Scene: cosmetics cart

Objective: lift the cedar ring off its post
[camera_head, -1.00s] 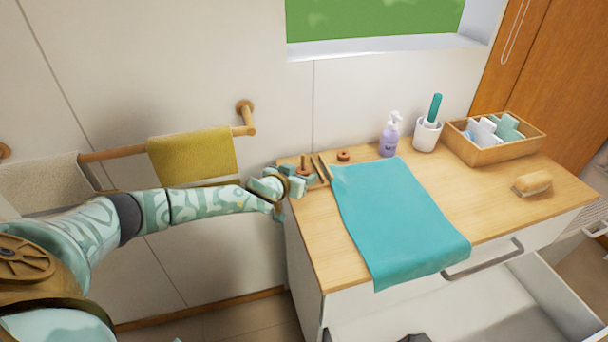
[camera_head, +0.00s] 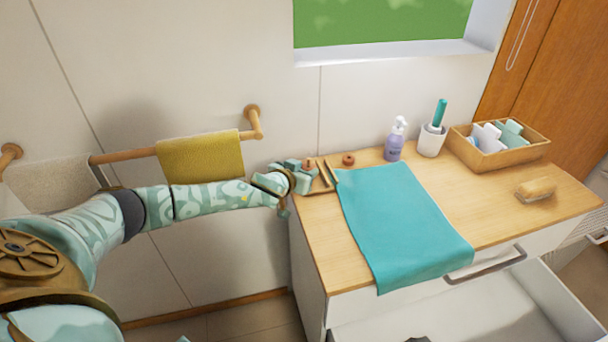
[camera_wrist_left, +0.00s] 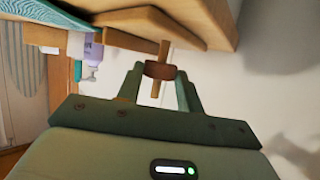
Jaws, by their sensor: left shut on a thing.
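The brown cedar ring (camera_wrist_left: 160,70) sits between the two fingers of my left gripper (camera_wrist_left: 160,88), which is shut on it. The thin wooden post (camera_wrist_left: 164,49) still runs through the ring and shows on both sides of it in the left wrist view. The post rises from a wooden base (camera_wrist_left: 150,22). In the head view my left gripper (camera_head: 304,176) is at the cart's back left corner, with the ring (camera_head: 308,164) just above the fingers. The gripper partly hides the post and base there. My right gripper is not in view.
A second brown ring (camera_head: 348,159) lies on the cart top (camera_head: 320,245). A teal cloth (camera_head: 400,225) covers the middle. A lilac pump bottle (camera_head: 395,140), white cup (camera_head: 431,140), wooden box (camera_head: 519,156) and brush (camera_head: 536,190) stand farther right. A towel rail (camera_head: 125,155) is on the left wall.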

